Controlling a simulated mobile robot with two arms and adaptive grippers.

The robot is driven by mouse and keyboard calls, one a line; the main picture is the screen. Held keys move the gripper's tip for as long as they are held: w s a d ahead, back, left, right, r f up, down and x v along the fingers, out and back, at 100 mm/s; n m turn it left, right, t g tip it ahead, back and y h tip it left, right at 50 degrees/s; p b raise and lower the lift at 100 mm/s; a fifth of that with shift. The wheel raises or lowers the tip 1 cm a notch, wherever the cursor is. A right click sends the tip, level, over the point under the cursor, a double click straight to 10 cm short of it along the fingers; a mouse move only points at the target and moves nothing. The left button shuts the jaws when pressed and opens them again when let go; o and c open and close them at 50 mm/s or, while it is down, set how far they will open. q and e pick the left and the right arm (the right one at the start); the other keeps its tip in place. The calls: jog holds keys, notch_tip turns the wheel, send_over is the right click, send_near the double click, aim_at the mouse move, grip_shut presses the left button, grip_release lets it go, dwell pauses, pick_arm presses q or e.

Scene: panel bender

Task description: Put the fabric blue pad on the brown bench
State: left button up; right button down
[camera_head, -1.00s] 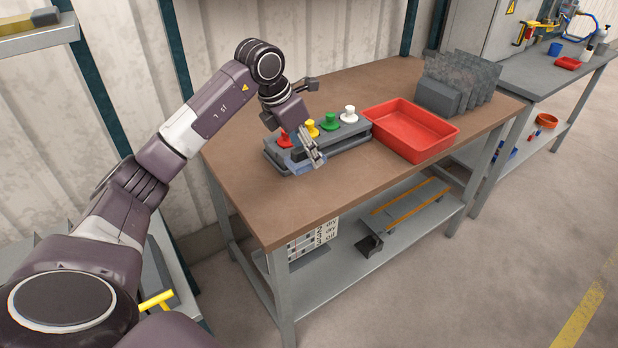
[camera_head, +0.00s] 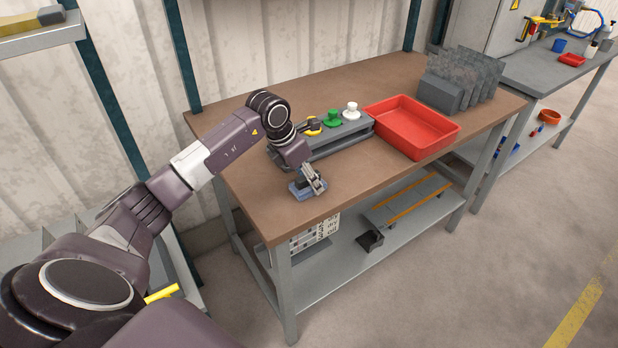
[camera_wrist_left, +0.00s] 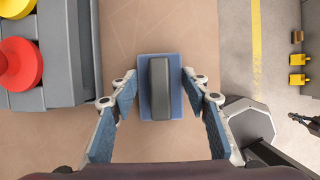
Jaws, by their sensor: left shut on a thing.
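The blue pad (camera_head: 299,194) has a dark grey grip on top and shows between the fingers of my left gripper (camera_head: 314,183). In the left wrist view the pad (camera_wrist_left: 146,107) lies flat and level, with a blue-lined finger at each side. My left gripper (camera_wrist_left: 160,95) is shut on it. The pad is over the brown bench (camera_head: 345,185), in front of the grey holder; I cannot tell whether its underside touches the top. My right gripper is not in view.
The grey holder (camera_head: 345,142) with red, yellow, green and white knobs stands behind the pad. A red tray (camera_head: 412,127) and a rack of grey plates (camera_head: 458,82) stand farther right. The bench's front middle is clear. Its front edge is close to the pad.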

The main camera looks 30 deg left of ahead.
pick_arm(q)
jog(key=o, duration=1.1)
jog(key=b+v, duration=0.2)
jog(key=v, duration=1)
